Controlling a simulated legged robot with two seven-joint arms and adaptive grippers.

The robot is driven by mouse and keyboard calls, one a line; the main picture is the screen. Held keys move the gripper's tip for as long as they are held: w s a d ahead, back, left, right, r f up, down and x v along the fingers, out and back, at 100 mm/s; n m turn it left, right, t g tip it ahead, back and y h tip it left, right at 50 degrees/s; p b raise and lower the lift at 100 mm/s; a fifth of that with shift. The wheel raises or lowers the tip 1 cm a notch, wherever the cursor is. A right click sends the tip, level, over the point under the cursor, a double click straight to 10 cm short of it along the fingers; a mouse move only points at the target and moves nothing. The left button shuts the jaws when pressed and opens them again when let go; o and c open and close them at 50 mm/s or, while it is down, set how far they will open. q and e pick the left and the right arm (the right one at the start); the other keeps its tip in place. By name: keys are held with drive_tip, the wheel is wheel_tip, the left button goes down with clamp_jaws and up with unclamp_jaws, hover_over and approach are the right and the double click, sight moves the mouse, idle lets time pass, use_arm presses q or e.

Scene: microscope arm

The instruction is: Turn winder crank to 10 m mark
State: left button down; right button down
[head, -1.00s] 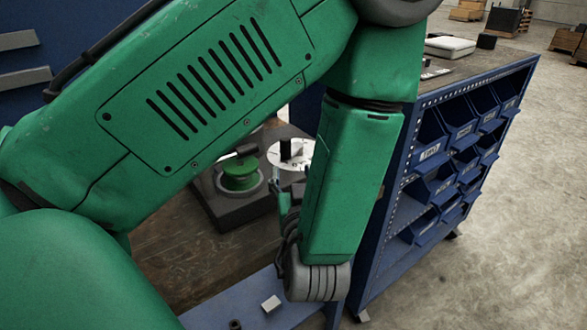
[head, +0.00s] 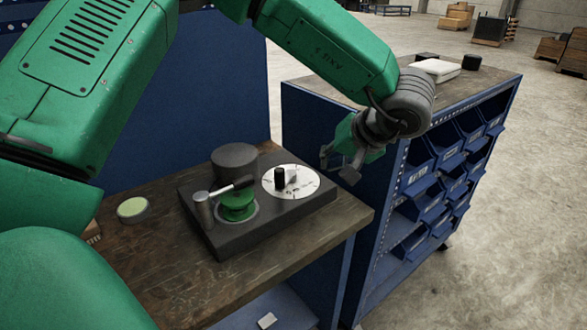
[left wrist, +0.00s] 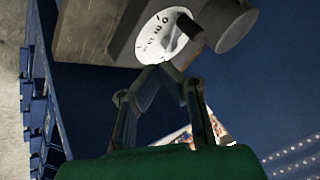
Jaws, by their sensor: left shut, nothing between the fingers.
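The winder (head: 240,235) is a dark block on the wooden workbench. It carries a green spool (head: 237,204) with a black bar over it. A white marked dial (head: 308,191) with an upright black knob (head: 280,178) sits at its right. I cannot read the dial marks. The dial also shows in the left wrist view (left wrist: 153,44), just beyond my fingertips. My left gripper (head: 337,167) is to the right of the dial and apart from the knob. Its fingers meet in the left wrist view (left wrist: 165,72), shut and empty. My right gripper is out of view.
A dark grey cylinder (head: 235,163) stands behind the spool, and a small metal post (head: 204,212) at the block's left. A round green-topped tin (head: 132,208) lies on the bench (head: 165,260). A blue bin cabinet (head: 375,255) stands close at the right.

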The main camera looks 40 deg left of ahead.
use_arm(q)
drive_tip(key=b, duration=0.2)
approach(286, 184)
drive_tip(key=w+f, duration=0.1)
drive_tip(key=f, duration=0.1)
drive_tip(key=w+f, duration=0.1)
drive_tip(key=f, duration=0.1)
drive_tip(key=shift+w, duration=0.25)
drive_tip(key=s+a, duration=0.2)
drive_tip(key=a, duration=0.1)
drive_tip(key=shift+a+r, duration=0.1)
drive_tip(key=shift+a, duration=0.25)
drive_tip(key=shift+d, duration=0.15)
